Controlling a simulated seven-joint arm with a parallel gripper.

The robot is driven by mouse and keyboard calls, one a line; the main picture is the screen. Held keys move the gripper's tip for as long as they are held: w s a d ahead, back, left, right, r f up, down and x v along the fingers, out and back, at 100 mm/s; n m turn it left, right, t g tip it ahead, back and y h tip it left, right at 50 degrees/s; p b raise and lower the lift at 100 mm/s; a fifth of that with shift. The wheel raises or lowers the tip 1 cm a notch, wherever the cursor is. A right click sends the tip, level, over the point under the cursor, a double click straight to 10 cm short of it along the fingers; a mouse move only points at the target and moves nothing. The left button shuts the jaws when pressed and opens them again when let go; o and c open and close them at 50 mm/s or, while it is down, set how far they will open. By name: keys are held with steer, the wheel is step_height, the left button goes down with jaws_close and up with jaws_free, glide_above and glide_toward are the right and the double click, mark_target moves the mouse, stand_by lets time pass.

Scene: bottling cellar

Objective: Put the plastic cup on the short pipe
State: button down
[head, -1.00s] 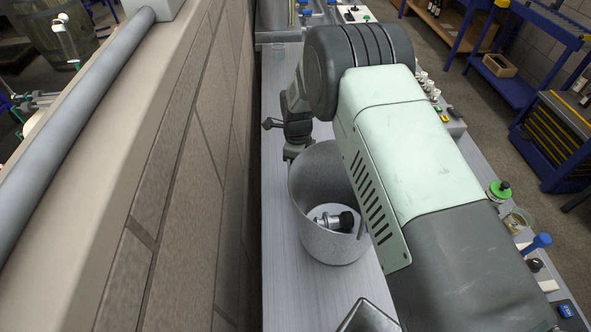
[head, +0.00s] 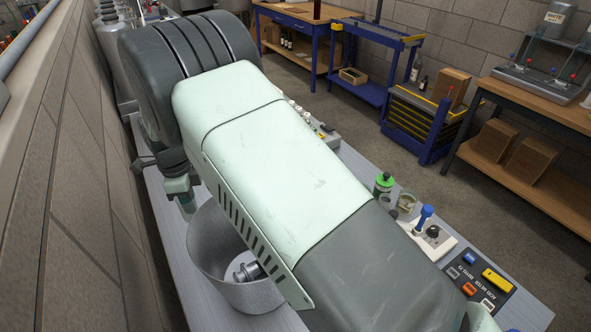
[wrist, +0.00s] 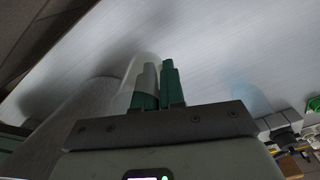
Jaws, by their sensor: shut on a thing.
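My gripper (wrist: 158,72) shows in the wrist view with two green fingers close together. A pale, see-through thing (wrist: 138,70), which looks like the plastic cup, is at the left finger, and its wall appears pinched between the fingers. Its full outline is hard to make out. In the head view my gripper (head: 181,193) shows only in part, low beside the rim of the grey pot, and the cup cannot be made out there. No short pipe can be identified for certain; a metal fitting (head: 246,271) lies inside the pot, partly behind my arm.
The grey pot (head: 215,250) stands on the bench (head: 172,222), close to my gripper; its side also shows in the wrist view (wrist: 75,108). A brick wall runs along the left. A green-capped jar (head: 383,186) and a blue-handled switch (head: 425,215) stand at the bench's right edge.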

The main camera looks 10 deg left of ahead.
steer(key=w+d+r+n, duration=0.2)
steer(key=w+d+n, duration=0.5)
steer(key=w+n, duration=0.15)
steer(key=w+d+r+n, duration=0.2)
steer(key=w+d+n, duration=0.4)
steer(key=w+n, duration=0.25)
steer(key=w+d+r+n, duration=0.2)
steer(key=w+d+n, duration=0.3)
steer(key=d+n, duration=0.5)
steer(key=w+d+r+n, duration=0.1)
steer(key=w+d+n, duration=0.5)
steer(key=d+n, duration=0.4)
step_height(320, 180, down, 9)
steer(key=shift+a+r, duration=0.1)
steer(key=shift+a, duration=0.05)
steer(key=c, duration=1.7)
jaws_free()
steer(key=o, duration=0.5)
